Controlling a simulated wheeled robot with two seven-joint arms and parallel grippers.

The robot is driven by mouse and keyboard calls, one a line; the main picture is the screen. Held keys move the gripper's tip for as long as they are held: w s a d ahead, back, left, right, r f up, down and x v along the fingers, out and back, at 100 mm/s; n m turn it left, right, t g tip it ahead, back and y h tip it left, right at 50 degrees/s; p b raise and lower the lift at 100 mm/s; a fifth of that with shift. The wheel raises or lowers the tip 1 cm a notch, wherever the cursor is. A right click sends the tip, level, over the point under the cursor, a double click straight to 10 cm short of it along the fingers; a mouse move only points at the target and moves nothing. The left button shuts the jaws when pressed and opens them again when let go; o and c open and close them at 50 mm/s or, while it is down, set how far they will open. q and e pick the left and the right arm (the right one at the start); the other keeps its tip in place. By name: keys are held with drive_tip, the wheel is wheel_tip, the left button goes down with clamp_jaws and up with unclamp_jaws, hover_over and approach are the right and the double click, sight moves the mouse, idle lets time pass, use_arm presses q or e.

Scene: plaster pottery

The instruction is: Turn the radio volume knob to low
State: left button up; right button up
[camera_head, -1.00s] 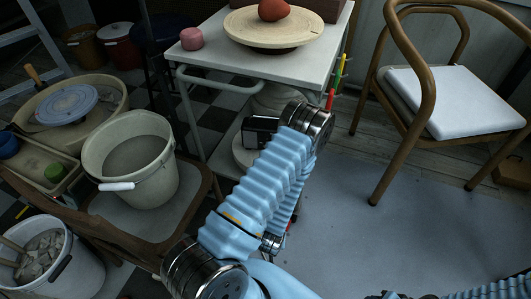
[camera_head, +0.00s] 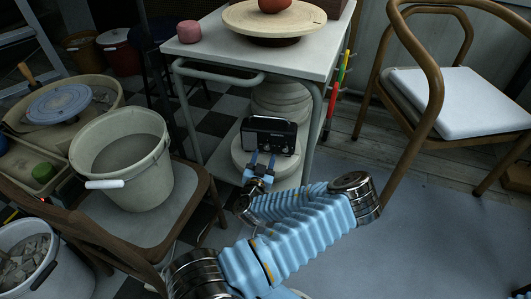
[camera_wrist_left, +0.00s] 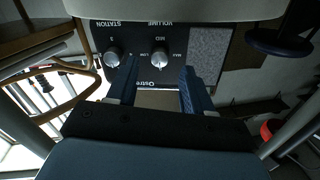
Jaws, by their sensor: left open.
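The radio (camera_head: 280,142) is a small black box with a handle. It stands on a round pale slab on the lower shelf of the white cart. In the left wrist view its front panel (camera_wrist_left: 180,77) appears upside down. My left gripper (camera_head: 262,160) is open in front of the radio. Its fingers (camera_wrist_left: 158,80) flank the volume knob; I cannot tell whether they touch it. My right gripper is out of view.
The cart's tabletop (camera_head: 220,52) overhangs the radio, and its front leg (camera_head: 312,130) stands to the radio's right. Stacked pale slabs (camera_head: 282,98) stand behind the radio. A wooden chair with a bucket (camera_head: 125,165) is at the left. Open floor (camera_head: 400,230) lies at the right.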

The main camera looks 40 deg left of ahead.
sight(267, 148)
use_arm(q)
drive_tip(key=shift+x, duration=1.65)
drive_tip(key=shift+c, duration=0.3)
clamp_jaws()
